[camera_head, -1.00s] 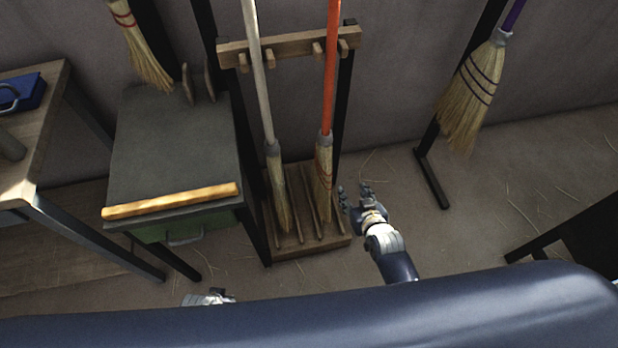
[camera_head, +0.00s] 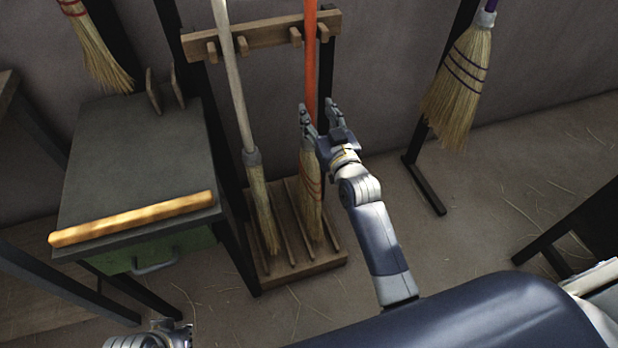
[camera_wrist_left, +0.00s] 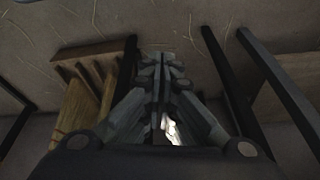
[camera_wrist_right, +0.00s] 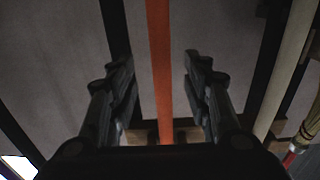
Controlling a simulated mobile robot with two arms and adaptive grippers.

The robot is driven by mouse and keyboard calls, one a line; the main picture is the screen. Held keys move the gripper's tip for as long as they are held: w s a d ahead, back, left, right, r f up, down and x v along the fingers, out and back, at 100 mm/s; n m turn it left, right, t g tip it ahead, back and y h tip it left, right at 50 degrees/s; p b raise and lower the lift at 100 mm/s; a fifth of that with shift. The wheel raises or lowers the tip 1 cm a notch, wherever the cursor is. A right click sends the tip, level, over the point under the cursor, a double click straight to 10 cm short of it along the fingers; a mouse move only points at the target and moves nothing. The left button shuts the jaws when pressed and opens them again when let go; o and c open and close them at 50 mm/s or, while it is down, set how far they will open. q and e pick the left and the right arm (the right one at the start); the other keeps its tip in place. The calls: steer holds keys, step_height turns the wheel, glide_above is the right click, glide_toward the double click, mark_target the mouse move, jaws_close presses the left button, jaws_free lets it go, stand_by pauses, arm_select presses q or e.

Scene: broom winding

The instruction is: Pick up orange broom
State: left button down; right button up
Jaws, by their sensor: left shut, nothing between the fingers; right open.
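The orange broom (camera_head: 310,62) stands upright in the wooden rack, its orange handle against the pegged top bar and its straw head (camera_head: 311,190) on the slatted base. My right gripper (camera_head: 318,108) is open at the lower part of the handle, just above the straw head. In the right wrist view the orange handle (camera_wrist_right: 159,70) runs between the two open fingers (camera_wrist_right: 160,85), with a gap on each side. My left gripper (camera_head: 170,328) is low at the bottom left, away from the broom. In the left wrist view its fingers (camera_wrist_left: 160,75) are shut and empty.
A white-handled broom (camera_head: 232,85) stands left of the orange one in the rack (camera_head: 262,36). A purple-handled broom (camera_head: 462,80) hangs at the right. A dark-topped bench (camera_head: 130,160) with a wooden bar (camera_head: 130,218) stands at the left. Floor right of the rack is clear.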

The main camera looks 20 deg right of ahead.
mark_target(312, 106)
steer(key=w, duration=0.2)
steer(key=w+b, duration=0.1)
steer(key=w, duration=0.1)
steer(key=shift+w+a+f, duration=0.2)
steer(key=shift+w, duration=0.65)
jaws_close()
arm_select(q)
steer(key=v, duration=0.4)
arm_select(e)
steer(key=shift+r, duration=0.2)
